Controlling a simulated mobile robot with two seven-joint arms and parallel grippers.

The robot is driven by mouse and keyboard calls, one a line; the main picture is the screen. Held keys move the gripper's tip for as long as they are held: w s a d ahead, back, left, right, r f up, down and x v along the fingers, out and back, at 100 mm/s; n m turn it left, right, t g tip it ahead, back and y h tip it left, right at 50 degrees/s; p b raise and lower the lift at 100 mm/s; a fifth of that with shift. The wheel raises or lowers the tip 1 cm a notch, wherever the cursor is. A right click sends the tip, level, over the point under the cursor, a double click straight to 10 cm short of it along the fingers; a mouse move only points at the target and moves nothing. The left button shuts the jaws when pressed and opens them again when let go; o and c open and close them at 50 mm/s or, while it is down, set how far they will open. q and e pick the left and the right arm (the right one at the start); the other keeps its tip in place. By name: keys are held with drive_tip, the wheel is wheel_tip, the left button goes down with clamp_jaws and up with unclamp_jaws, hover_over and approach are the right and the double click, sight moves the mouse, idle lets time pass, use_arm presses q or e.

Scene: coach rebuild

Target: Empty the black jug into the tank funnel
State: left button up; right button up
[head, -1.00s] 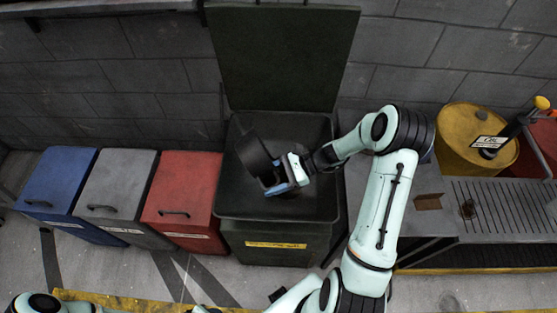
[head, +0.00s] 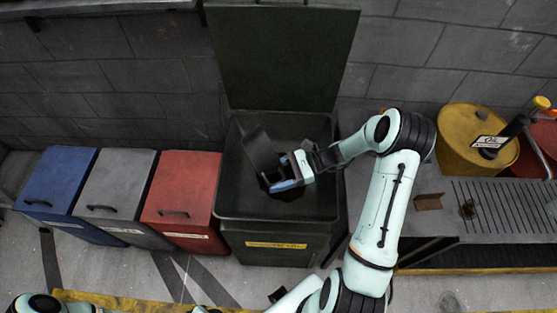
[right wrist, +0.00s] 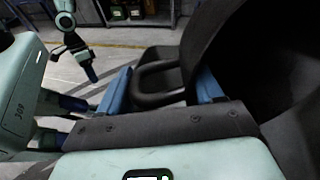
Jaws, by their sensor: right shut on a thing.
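My right gripper (head: 287,176) is shut on the handle of the black jug (head: 260,150). In the right wrist view the blue fingers (right wrist: 163,88) sit at either side of the jug's handle, and the dark jug body (right wrist: 225,45) fills the right side. The jug is tilted over the open mouth of a dark green bin (head: 228,200); its contents cannot be made out.
The bin's raised lid (head: 283,55) leans back at the wall. Blue (head: 60,180), grey (head: 118,190) and red (head: 185,190) lidded bins stand to the left. A slatted metal bench (head: 500,215) holds a small brown bracket (head: 428,202) at the right.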

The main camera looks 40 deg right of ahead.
drive_tip(key=shift+d, duration=0.2)
drive_tip(key=shift+d+r+y, duration=0.15)
drive_tip(key=shift+y, duration=0.25)
